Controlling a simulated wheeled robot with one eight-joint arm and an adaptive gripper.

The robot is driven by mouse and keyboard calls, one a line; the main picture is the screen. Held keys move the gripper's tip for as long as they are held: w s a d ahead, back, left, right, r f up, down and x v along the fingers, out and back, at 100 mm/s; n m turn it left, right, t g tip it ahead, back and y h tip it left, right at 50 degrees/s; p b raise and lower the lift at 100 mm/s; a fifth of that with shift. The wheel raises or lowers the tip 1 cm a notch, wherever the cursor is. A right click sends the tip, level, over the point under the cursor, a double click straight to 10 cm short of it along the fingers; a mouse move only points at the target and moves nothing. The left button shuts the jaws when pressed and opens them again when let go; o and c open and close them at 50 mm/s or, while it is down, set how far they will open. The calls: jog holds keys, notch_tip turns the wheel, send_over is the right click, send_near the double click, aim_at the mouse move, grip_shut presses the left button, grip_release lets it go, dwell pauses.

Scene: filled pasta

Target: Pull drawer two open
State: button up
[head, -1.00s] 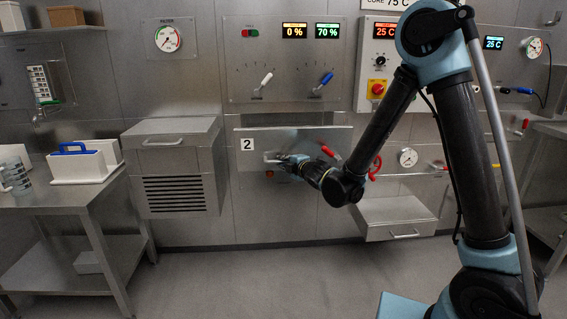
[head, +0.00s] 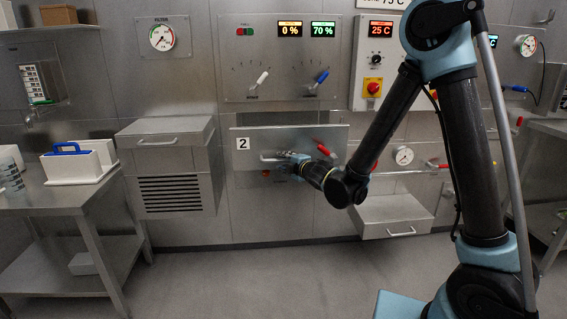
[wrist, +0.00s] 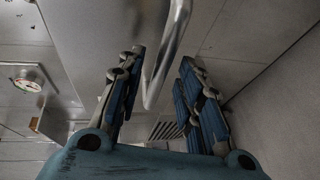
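Drawer two (head: 300,135) is a wide steel front in the wall, marked by a white label "2" (head: 243,143). I cannot tell whether its front stands out from the wall. Its bar handle (head: 268,156) is on the left part of the front. My gripper (head: 287,157) is at the handle's right part. In the wrist view, the handle (wrist: 165,55) runs between the two blue-padded fingers of my gripper (wrist: 162,60). The fingers are apart, with visible gaps beside the bar. The drawer front (wrist: 90,25) fills much of that view.
A red lever (head: 326,150) is close to the right of my gripper. A steel box with a handle (head: 165,140) is to the left. Another drawer (head: 392,215) juts out at lower right. A table (head: 60,198) stands at far left. The floor ahead is clear.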

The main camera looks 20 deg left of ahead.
jog(key=v, duration=0.9)
jog(key=shift+d, duration=0.25)
jog(key=w+d+m+t+h, duration=0.1)
jog(key=w+d+m+h, duration=0.3)
jog(key=d, duration=0.5)
jog(key=w+d+m+t+h, duration=0.15)
jog(key=w+d+m, duration=0.3)
jog(key=d, duration=0.45)
jog(key=d+m+g+h, duration=0.2)
jog(key=d+m+h, duration=0.35)
jog(key=d, duration=1.05)
jog(key=s+d+f+m+g+h, duration=0.1)
jog(key=s+d+f+m+g, duration=0.1)
jog(key=s+d+m, duration=0.35)
jog(key=s+d+f+m+g+h, duration=0.1)
jog(key=s+d+m+g, duration=0.15)
jog(key=d, duration=0.65)
jog(key=s+d+f+m+g, duration=0.1)
jog(key=s+d+f+m, duration=0.1)
jog(key=s, duration=0.5)
jog(key=s+d+f+m+g, duration=0.1)
jog(key=s+d+m+g, duration=0.1)
jog(key=s, duration=0.5)
jog(key=shift+s+d+f+m, duration=0.35)
jog(key=shift+d+f+m, duration=0.05)
jog(key=shift+d+m, duration=0.45)
